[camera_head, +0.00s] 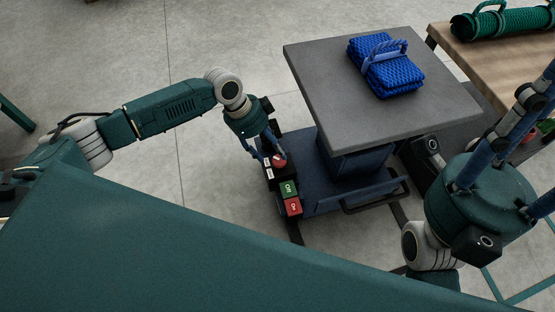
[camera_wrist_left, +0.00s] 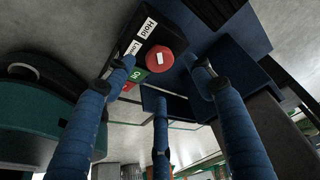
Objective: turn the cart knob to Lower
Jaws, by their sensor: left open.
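The red cart knob (camera_head: 279,160) sits on a dark control box (camera_head: 270,175) on the cart. In the left wrist view the red knob (camera_wrist_left: 166,62) has a small white mark and stands beside white labels reading "Hold" (camera_wrist_left: 146,27) and "Lower" (camera_wrist_left: 134,48). I cannot tell which label the mark points to. My left gripper (camera_head: 268,152) is open at the knob; in its wrist view the blue fingers (camera_wrist_left: 160,80) are spread around the knob, with no clear contact. My right gripper (camera_head: 510,150) has spread fingers, holds nothing visible, and is away from the knob at the right.
The cart's grey top (camera_head: 330,85) carries a folded blue net (camera_head: 388,72). A wooden table (camera_head: 475,50) with a green net roll (camera_head: 500,20) stands at upper right.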

